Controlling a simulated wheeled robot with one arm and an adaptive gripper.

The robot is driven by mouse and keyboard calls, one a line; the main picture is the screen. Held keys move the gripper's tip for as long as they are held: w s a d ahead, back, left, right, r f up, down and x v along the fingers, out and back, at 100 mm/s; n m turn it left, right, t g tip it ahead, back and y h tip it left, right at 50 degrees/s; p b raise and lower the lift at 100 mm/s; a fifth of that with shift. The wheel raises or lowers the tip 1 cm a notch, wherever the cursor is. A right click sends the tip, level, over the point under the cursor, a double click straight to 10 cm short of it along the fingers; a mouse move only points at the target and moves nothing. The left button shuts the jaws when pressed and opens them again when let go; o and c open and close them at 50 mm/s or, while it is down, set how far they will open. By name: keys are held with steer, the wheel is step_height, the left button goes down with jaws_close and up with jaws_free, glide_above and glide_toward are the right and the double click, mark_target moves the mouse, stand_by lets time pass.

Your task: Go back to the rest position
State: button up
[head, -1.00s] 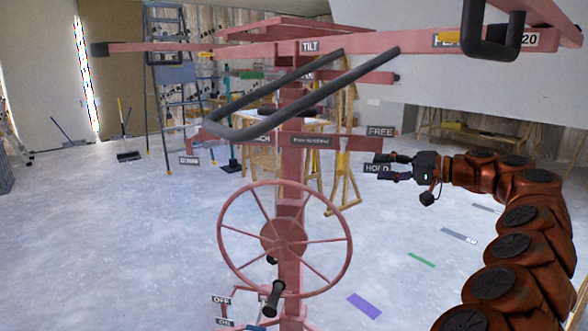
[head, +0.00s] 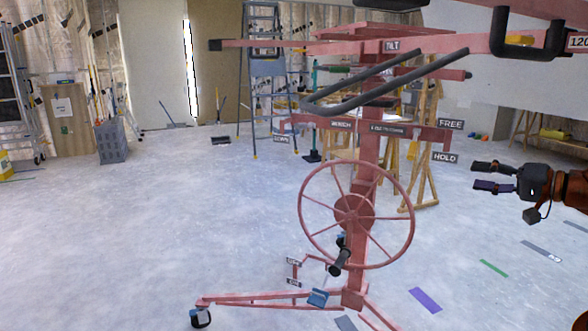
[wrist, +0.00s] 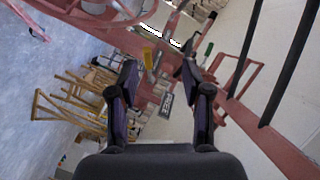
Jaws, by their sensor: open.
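My gripper (head: 482,177) is at the right of the head view, with its two dark fingers apart and nothing between them. It points left toward the red panel lift, just below the HOLD label (head: 445,158), and looks apart from it. The panel lift (head: 367,190) stands upright with its spoked handwheel (head: 357,213), a black crank handle and a dark grey bar handle (head: 385,85) above. In the wrist view my open gripper (wrist: 160,75) faces red lift parts (wrist: 270,145), tilted in the picture.
A blue stepladder (head: 265,80) and wooden trestles (head: 425,150) stand behind the lift. A grey crate (head: 111,141) is at the left. The lift's leg (head: 270,298) with a caster reaches left over the floor. Open floor (head: 150,220) lies to the left.

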steer(key=s+a+f+n+g, duration=0.1)
steer(key=s+a+n+g, duration=0.2)
steer(key=a, duration=1)
steer(key=s+a+f+n+g, duration=0.1)
steer(key=s+a+g, duration=0.35)
steer(key=a, duration=0.85)
steer(key=s+a+f+n+g+h, duration=0.1)
steer(key=s+a+f+g+h, duration=0.15)
steer(key=s+a+f, duration=0.35)
steer(key=s+a+f+g+h, duration=0.2)
steer(key=s+f+h, duration=0.1)
steer(key=s+f, duration=0.75)
steer(key=s+d+f+g+h, duration=0.1)
steer(key=s+d+f+h, duration=0.15)
steer(key=s, duration=0.35)
steer(key=s+d+f+m+g+h, duration=0.1)
steer(key=s+d+f, duration=0.3)
steer(key=s, duration=0.2)
steer(key=s+d+f+g+h, duration=0.1)
steer(key=s+d+f+h, duration=0.15)
steer(key=s, duration=0.35)
step_height(320, 180, up, 26)
steer(key=t+p, duration=0.1)
steer(key=p, duration=2.3)
steer(key=shift+s+p, duration=0.15)
steer(key=shift+p, duration=0.15)
steer(key=shift+f, duration=0.1)
